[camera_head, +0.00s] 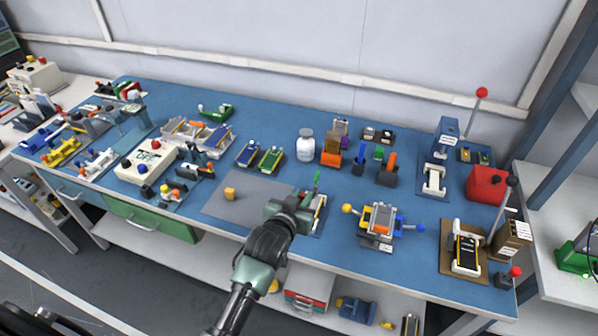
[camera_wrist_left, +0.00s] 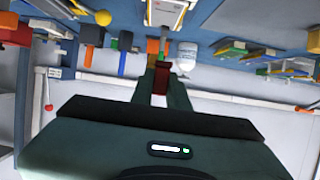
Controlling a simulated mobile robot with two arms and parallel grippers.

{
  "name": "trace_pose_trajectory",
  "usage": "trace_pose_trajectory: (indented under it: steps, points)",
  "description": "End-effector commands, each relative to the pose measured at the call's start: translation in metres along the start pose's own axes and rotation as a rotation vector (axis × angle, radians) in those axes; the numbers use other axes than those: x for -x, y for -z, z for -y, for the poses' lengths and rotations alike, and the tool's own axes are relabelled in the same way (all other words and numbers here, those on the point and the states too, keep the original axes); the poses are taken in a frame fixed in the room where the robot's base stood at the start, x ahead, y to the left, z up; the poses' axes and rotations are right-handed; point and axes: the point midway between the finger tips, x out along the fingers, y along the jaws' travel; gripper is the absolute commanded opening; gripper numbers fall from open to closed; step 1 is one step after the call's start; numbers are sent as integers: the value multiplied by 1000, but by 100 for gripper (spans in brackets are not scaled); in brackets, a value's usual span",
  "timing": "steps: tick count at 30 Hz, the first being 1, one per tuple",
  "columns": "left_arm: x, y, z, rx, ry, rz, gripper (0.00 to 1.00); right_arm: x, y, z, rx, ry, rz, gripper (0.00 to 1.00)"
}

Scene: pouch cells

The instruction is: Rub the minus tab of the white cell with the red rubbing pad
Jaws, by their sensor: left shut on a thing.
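My left gripper (camera_head: 306,204) reaches over the right end of the grey mat, its arm coming up from the bottom of the head view. In the left wrist view the gripper (camera_wrist_left: 160,82) is shut on a small dark red piece, which looks like the red rubbing pad (camera_wrist_left: 162,78). A pale flat piece, likely the white cell (camera_head: 319,214), lies just right of the gripper, partly hidden by it. A white panel at the top of the wrist view (camera_wrist_left: 167,12) looks like the same cell. I cannot make out its minus tab or any contact with the pad.
The grey mat (camera_head: 250,205) holds a small yellow block (camera_head: 230,193). A fixture with yellow and blue knobs (camera_head: 380,222) stands to the right. A white bottle (camera_head: 305,147) and an orange holder (camera_head: 331,152) stand behind. The mat's left part is mostly clear.

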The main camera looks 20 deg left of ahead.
Motion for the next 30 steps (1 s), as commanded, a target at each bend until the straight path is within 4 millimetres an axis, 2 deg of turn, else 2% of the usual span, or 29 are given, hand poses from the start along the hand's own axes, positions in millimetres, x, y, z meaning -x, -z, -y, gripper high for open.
trace_pose_trajectory:
  steps: [1,8,21,30]
  points:
    - [-1,-6,-1,0,-1,2,0,0,0,0,0,0,0,36]
    - [-5,-19,-1,0,-3,-2,0,-10,-1,0,0,-1,0,36]
    - [-21,-57,-1,0,-3,-3,0,-54,-6,-4,2,-5,1,36]
    - [-24,-63,-1,0,-3,-3,0,-61,-6,-4,2,-5,1,36]
